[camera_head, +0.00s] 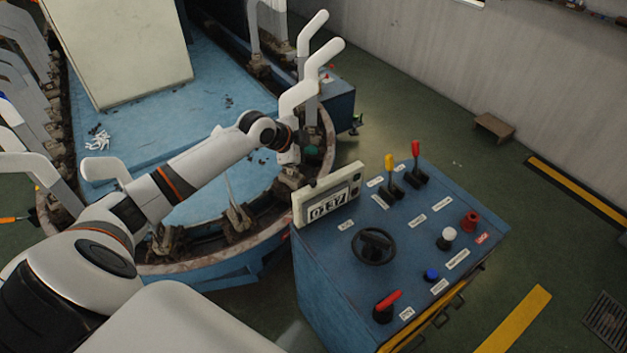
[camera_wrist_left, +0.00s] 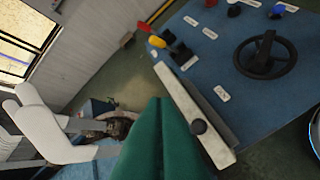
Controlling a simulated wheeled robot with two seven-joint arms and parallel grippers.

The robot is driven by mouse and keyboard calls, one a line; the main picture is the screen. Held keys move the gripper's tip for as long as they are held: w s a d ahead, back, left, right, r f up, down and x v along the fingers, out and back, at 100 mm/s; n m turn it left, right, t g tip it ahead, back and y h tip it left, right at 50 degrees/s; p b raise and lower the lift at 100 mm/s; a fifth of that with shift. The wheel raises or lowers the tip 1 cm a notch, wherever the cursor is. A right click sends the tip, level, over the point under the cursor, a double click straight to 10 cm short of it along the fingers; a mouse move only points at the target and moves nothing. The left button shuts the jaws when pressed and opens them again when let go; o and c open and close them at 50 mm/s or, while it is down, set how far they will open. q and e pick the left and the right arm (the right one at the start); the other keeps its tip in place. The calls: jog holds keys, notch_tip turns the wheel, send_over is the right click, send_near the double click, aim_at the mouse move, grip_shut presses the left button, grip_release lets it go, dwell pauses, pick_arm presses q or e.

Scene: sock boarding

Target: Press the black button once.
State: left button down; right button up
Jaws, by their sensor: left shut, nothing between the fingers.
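A black button (camera_head: 312,182) sits on the top edge of the cream counter box (camera_head: 298,207), whose digit display faces the front of the blue console. In the left wrist view the round black button (camera_wrist_left: 198,127) shows on the box's pale narrow top (camera_wrist_left: 186,98). My left gripper (camera_head: 309,148) is shut and empty, just behind and above the box in the head view. In the left wrist view its green fingers (camera_wrist_left: 160,102) are pressed together beside the box, with the button to their right. A gap between fingers and button shows there. My right gripper is not in view.
The blue console (camera_head: 330,270) carries a black handwheel (camera_head: 374,246), yellow and red levers (camera_head: 416,150), a white knob (camera_head: 448,233), a red button (camera_head: 470,221), a blue button (camera_head: 431,275) and a red-handled switch (camera_head: 388,300). White sock forms (camera_head: 318,62) stand close behind my gripper.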

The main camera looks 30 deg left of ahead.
pick_arm(q)
jog(key=shift+f, duration=0.15)
jog(key=b, duration=0.6)
send_over(315, 181)
jog(key=s, duration=0.2)
jog(key=f, duration=0.4)
jog(key=a+f, duration=0.1)
jog(key=f, duration=0.2)
jog(key=shift+w, duration=0.15)
jog(key=shift+d+f+b, duration=0.1)
jog(key=shift+f+b, duration=0.5)
jog(key=shift+f, duration=0.2)
jog(key=shift+f, duration=0.15)
jog(key=shift+f, duration=0.25)
jog(key=shift+f+b, duration=0.55)
jog(key=shift+f, duration=0.2)
dwell(0.9)
jog(key=shift+r, duration=0.1)
jog(key=shift+r+p, duration=0.9)
jog(key=shift+r, duration=0.1)
